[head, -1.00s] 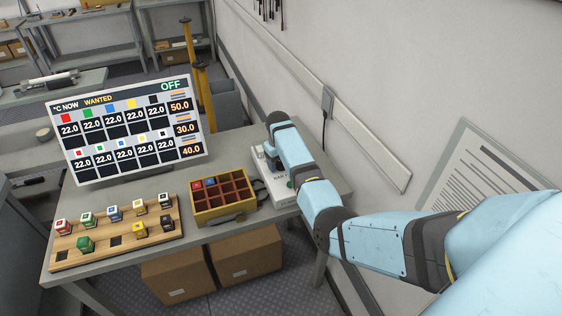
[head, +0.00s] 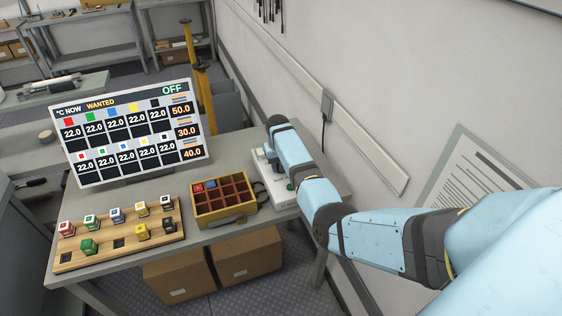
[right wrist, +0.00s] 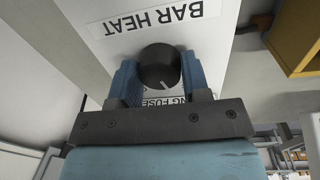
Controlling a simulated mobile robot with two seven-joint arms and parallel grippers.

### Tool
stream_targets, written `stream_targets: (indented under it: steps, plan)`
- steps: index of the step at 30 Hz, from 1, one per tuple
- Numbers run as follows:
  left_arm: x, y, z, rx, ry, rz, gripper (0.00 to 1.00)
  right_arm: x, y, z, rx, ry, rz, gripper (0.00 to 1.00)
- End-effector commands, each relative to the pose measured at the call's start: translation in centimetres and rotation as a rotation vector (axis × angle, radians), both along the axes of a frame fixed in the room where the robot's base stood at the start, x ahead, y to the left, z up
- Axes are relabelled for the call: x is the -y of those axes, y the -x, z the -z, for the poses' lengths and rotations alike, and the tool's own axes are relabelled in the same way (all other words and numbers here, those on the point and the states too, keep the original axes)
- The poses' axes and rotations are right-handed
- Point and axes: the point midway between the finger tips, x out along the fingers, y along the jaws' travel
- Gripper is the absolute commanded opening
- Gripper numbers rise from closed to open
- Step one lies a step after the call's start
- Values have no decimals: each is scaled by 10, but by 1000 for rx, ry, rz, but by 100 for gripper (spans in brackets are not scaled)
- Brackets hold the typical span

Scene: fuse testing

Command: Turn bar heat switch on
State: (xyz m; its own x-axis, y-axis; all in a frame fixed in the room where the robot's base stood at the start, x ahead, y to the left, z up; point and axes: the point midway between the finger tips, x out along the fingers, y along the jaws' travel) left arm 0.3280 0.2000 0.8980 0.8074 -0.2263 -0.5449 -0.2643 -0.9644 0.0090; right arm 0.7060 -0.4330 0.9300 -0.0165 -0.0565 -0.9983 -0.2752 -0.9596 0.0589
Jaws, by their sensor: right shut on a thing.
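The bar heat switch is a black round knob (right wrist: 159,66) with a light pointer line, on a white panel (right wrist: 110,12) lettered BAR HEAT. My right gripper (right wrist: 160,78) has a blue finger on each side of the knob and is shut on it. In the head view the white switch box (head: 264,166) stands at the table's right end, mostly hidden behind my right arm. The display screen (head: 128,134) reads OFF at its top right, with readings of 22.0. My left gripper is in neither view.
A yellow compartment box (head: 224,208) with a red and a blue block stands left of the switch box. A wooden board (head: 100,258) with several coloured blocks lies at the front left of the table (head: 160,185). The wall is close on the right.

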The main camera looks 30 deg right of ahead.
Motion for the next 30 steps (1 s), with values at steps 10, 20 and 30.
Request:
stream_targets:
  steps: [10, 20, 30]
  plan:
    - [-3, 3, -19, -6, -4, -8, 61, 0, -1, -3, 0, 0, 325, 19]
    - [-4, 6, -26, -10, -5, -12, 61, 1, -1, -2, 1, 2, 605, 19]
    - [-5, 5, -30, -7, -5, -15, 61, 1, -2, -2, 2, 1, 777, 19]
